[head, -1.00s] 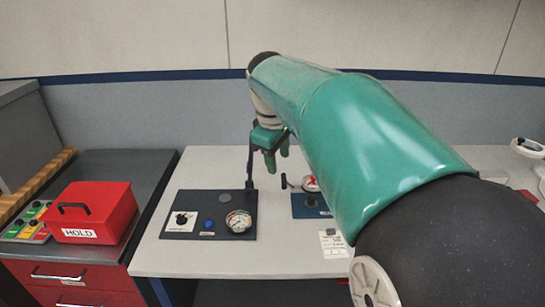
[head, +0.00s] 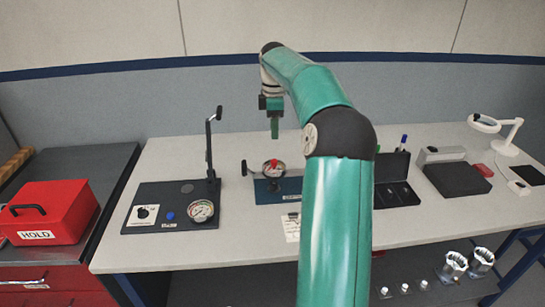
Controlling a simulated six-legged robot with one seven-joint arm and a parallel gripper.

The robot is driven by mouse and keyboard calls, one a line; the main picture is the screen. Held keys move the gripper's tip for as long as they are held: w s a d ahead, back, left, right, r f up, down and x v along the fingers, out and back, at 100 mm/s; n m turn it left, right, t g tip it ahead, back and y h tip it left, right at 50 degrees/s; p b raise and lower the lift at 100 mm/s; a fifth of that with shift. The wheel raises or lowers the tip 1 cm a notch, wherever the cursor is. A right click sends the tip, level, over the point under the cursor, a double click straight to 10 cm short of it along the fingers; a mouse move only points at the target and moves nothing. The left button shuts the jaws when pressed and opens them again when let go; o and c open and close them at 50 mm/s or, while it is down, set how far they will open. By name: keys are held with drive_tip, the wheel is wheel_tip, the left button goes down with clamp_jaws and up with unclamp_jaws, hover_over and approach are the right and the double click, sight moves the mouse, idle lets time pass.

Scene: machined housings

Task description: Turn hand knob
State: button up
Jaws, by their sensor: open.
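My gripper (head: 274,130) points down with its green fingers above the blue fixture (head: 290,187), near its gauge (head: 273,168); it is open and empty. The gauge has a red part on or by its face, too small to make out, and a short dark handle (head: 243,168) stands to its left. On the dark panel (head: 175,222) at the left, a small black knob (head: 144,212) sits on a white plate. I cannot tell which part is the hand knob. My gripper is apart from all of these.
The dark panel also carries a blue button (head: 169,216), a gauge (head: 202,210) and a tall black lever (head: 210,150). A red box (head: 45,212) stands at far left. An open black case (head: 392,175) and a lamp (head: 505,135) are at right. The bench front is mostly clear.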

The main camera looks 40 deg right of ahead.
sight(274, 160)
wheel_tip(274, 160, down, 12)
drive_tip(key=shift+r, duration=0.2)
clamp_jaws()
